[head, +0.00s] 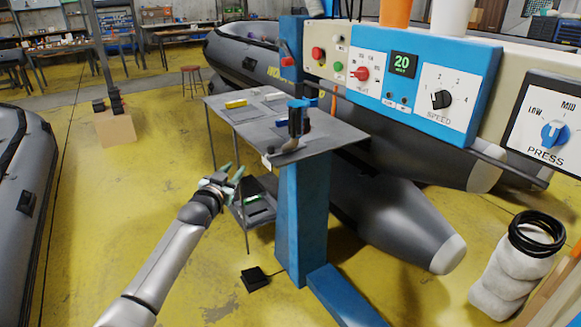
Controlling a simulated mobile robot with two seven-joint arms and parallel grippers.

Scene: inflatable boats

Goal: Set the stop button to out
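The red stop button (318,53) is a round red cap on the cream control panel (327,70) at the upper middle of the head view. It is too small to tell whether it is in or out. My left gripper (232,172) is low and left of the panel, in front of the grey work table, well apart from the button. Its two greenish fingertips stand apart with nothing between them. My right gripper is not in view.
A green button (338,66) and a red knob (362,73) sit close to the stop button. A blue panel with a display (403,64) and a speed dial (441,99) lies to the right. The table (330,136) and blue post (303,220) stand below.

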